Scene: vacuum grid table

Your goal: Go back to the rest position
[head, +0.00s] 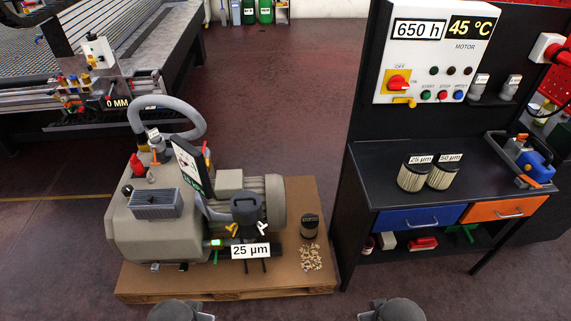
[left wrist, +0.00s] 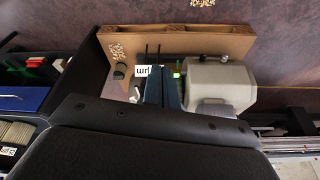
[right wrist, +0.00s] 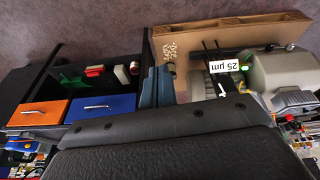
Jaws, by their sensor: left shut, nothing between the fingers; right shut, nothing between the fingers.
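My left gripper (left wrist: 164,86) shows in the left wrist view as blue-grey fingers, shut and empty, with the pump and pallet beyond it. My right gripper (right wrist: 158,87) shows in the right wrist view, also shut and empty, between the workbench and the pump. In the head view only grey rounded parts of my two arms show at the bottom edge, apart from each other and in front of the pallet. Neither gripper's fingertips can be made out there.
A vacuum pump (head: 150,228) stands on a wooden pallet (head: 300,282), with a dark canister (head: 310,226) and spilled chips (head: 311,258). A workbench (head: 385,196) at right holds two filters (head: 413,176) (head: 442,173). A grid table (head: 150,52) is back left. Floor between them is clear.

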